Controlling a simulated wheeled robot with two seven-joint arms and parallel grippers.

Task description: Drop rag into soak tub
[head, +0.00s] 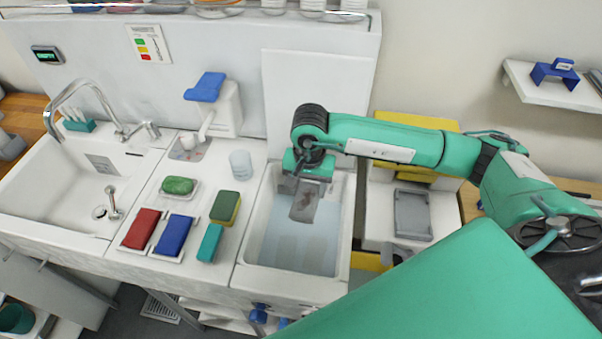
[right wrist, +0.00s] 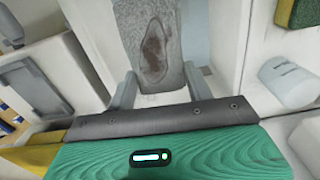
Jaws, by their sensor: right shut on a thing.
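The rag (head: 304,204) is grey with a dark brown stain, and it hangs from my right gripper (head: 309,182) over the soak tub (head: 341,225). The right gripper is shut on it. In the right wrist view the stained rag (right wrist: 150,50) sits between the two fingers of the right gripper (right wrist: 160,88). The tub is a white basin holding pale bluish water (head: 298,248). I cannot tell whether the rag's lower end touches the water. My left gripper is not in view.
Left of the tub, the counter carries a green-and-yellow sponge (head: 225,208), a teal block (head: 210,243), blue (head: 173,235) and red (head: 141,229) pads, green soap (head: 179,186) and a clear cup (head: 241,165). A sink (head: 60,195) lies further left. A grey-lidded box (head: 412,214) stands right.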

